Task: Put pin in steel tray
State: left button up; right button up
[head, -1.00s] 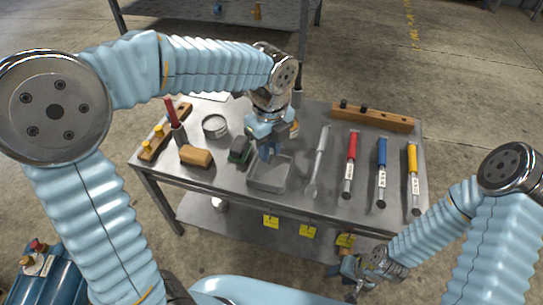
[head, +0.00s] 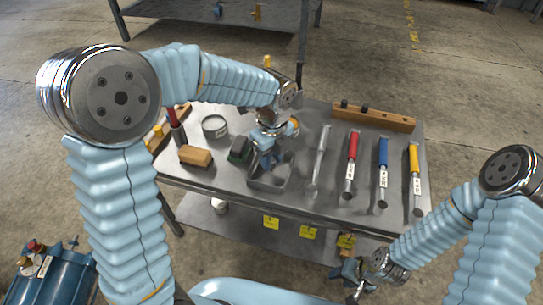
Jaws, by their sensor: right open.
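The steel tray (head: 268,187) is a small open grey box near the front middle of the metal table. My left gripper (head: 268,163) points down with its fingertips at the tray's opening. Whether its jaws are open or shut, and whether a pin is between them, is too small to tell. Two dark pins (head: 366,109) stand in a long wooden rail (head: 390,120) at the back right. Yellow pegs (head: 158,131) show in a wooden block at the left, partly behind my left arm. My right gripper (head: 357,279) is open, low in front of the table and away from the tray.
A dark green block (head: 240,150), a wooden-backed brush-like block (head: 196,156) and a round tin (head: 215,127) lie left of the tray. A wrench (head: 320,160) and red (head: 351,162), blue (head: 382,168) and yellow (head: 415,175) handled tools lie right of it.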

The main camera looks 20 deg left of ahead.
aim_at(273, 161)
pick_arm(q)
jog(key=o, duration=0.3)
notch_tip(273, 161, up, 12)
jog(key=shift+s+d+r+p, duration=0.1)
jog(key=shift+r+p, duration=0.1)
jog(key=shift+p, duration=0.75)
jog(key=shift+f, duration=0.1)
